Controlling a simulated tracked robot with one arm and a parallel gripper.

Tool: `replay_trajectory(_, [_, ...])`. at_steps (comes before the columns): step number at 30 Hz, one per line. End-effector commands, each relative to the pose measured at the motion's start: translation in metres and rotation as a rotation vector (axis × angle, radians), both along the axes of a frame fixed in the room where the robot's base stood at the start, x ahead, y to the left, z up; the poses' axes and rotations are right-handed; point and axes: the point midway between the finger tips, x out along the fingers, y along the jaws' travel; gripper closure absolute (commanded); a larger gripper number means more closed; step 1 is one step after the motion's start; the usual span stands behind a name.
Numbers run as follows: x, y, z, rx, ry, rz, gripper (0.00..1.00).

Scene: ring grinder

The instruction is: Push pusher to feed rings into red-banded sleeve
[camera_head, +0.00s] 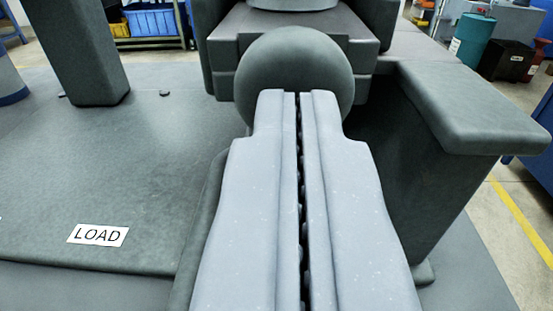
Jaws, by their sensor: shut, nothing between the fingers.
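My gripper (298,98) is shut and empty, its two pale grey fingers pressed together and pointing away from me. A dark green-grey round knob (295,62), which looks like the end of the pusher, is straight ahead of the fingertips. The tips overlap its lower middle in the picture; I cannot tell whether they touch it. The fingers hide the bottom of the knob and what lies below. I see no rings and no red-banded sleeve in this view.
A dark machine block (346,35) stands behind the knob. A raised wall with a flat ledge (465,105) is close on the right. On the left is a flat, mostly clear deck (130,170) with a LOAD label (98,235) and a dark post (85,50).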

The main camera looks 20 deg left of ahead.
Motion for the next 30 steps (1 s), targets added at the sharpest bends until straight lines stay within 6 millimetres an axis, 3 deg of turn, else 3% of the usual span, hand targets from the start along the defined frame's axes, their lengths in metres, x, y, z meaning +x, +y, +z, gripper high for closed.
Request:
replay_trajectory(19, [-0.037, -0.012, 0.000, 0.001, -0.002, 0.000, 1.00])
replay_trajectory(30, [-0.042, -0.014, 0.001, -0.001, -0.003, 0.000, 1.00])
